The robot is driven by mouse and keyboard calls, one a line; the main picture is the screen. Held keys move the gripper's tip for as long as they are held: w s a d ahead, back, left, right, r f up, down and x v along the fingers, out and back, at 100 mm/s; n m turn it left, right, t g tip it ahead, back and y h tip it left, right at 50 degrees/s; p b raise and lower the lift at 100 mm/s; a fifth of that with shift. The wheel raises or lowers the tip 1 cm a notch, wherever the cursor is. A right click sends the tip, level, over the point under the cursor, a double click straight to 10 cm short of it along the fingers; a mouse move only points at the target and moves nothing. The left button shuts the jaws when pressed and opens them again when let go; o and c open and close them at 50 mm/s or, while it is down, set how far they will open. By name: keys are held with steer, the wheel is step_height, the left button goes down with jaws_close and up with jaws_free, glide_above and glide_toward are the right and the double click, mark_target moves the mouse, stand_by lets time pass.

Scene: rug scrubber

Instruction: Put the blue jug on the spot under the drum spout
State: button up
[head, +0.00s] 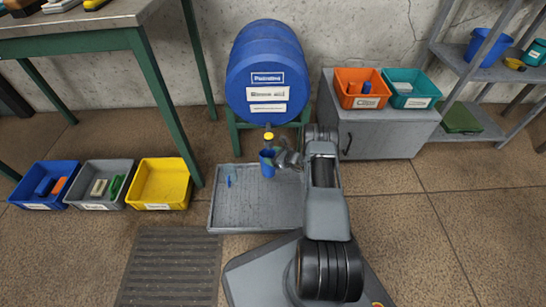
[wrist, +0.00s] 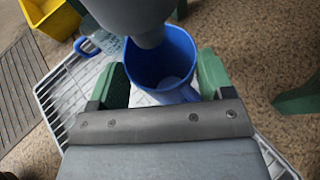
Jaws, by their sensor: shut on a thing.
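The blue jug (head: 267,163) hangs or stands below the yellow drum spout (head: 268,137), over the back part of the grey tray (head: 224,213). In the wrist view the jug (wrist: 188,95) shows its open mouth and looks empty. My gripper (head: 281,159) is shut on the jug, with a green finger on each side of it in the wrist view (wrist: 162,80). A grey rounded part (wrist: 140,12) hides some of the jug's rim there. Whether the jug's base touches the tray is unclear. The spot itself is hidden.
The blue drum (head: 266,70) rests on a green stand behind. A small blue item (head: 229,181) is at the tray's left. Blue, grey and yellow bins (head: 160,186) stand left of the tray. A grey cabinet (head: 385,135) stands to the right. Open floor lies front right.

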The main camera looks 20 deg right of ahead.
steer(key=shift+f, duration=0.1)
steer(key=o, duration=1.2)
steer(key=shift+c, duration=0.2)
